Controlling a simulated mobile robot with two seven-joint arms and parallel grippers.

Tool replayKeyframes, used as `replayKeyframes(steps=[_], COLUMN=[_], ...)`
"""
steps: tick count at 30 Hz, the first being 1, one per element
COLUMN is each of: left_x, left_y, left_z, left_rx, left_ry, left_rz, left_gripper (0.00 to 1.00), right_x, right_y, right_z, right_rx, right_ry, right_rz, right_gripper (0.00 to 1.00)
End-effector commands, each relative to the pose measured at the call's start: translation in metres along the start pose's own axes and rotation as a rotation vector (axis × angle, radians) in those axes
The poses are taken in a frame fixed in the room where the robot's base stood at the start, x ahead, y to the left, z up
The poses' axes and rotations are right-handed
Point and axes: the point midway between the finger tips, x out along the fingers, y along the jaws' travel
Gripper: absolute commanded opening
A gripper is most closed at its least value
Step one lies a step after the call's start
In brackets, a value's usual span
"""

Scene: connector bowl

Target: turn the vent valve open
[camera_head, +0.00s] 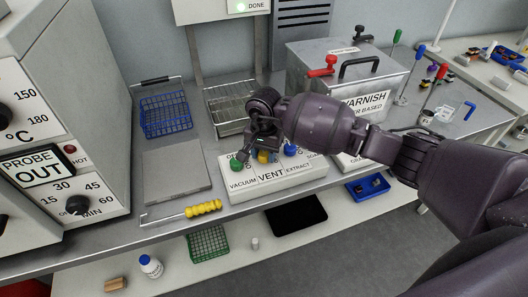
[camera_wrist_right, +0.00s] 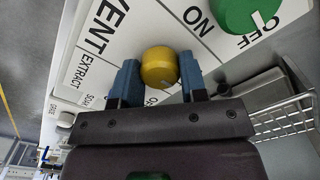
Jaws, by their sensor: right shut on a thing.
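The vent valve is a yellow round knob (camera_wrist_right: 160,66) on a white panel (camera_head: 236,190) with the word VENT. It sits between the two blue fingertips of my right gripper (camera_wrist_right: 158,82), which is shut on it. A pale mark shows low on the knob, and the lettering near it is partly hidden by the gripper. In the head view my right gripper (camera_head: 262,148) comes down over the panel and the yellow knob (camera_head: 263,157) shows just below it. My left gripper is not in view.
A green knob (camera_head: 236,164) stands left of the yellow one and a blue knob (camera_head: 290,150) right. A wire basket (camera_head: 228,108) is behind the panel. A metal VARNISH tank (camera_head: 375,80) stands at the back right. A yellow-handled tool (camera_head: 204,208) lies at the front edge.

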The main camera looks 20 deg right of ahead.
Motion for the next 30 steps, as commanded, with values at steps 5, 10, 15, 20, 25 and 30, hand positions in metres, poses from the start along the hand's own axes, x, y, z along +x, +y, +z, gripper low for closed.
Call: replayKeyframes(steps=[5, 10, 15, 20, 25, 30], left_x=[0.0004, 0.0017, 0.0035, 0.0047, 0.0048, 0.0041], left_y=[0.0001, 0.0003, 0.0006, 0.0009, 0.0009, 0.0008], left_z=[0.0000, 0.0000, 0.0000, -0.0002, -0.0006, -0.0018], left_rx=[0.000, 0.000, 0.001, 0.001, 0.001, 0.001], left_ry=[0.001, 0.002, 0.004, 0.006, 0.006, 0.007], left_rz=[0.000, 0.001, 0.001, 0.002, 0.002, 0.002], left_gripper=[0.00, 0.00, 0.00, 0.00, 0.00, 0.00], right_x=[-0.0003, -0.0001, -0.0002, -0.0005, -0.0006, -0.0008], right_y=[0.0001, 0.0001, 0.0003, 0.0004, 0.0001, 0.0005], right_z=[-0.0003, -0.0004, -0.0009, -0.0010, -0.0005, -0.0008], right_rx=[0.022, 0.093, 0.216, 0.363, 0.525, 0.687], right_ry=[0.000, 0.001, 0.002, 0.002, 0.002, 0.002], right_rz=[0.000, 0.001, 0.001, 0.001, 0.001, 0.001], right_gripper=[0.16, 0.16, 0.16, 0.16, 0.16, 0.16])
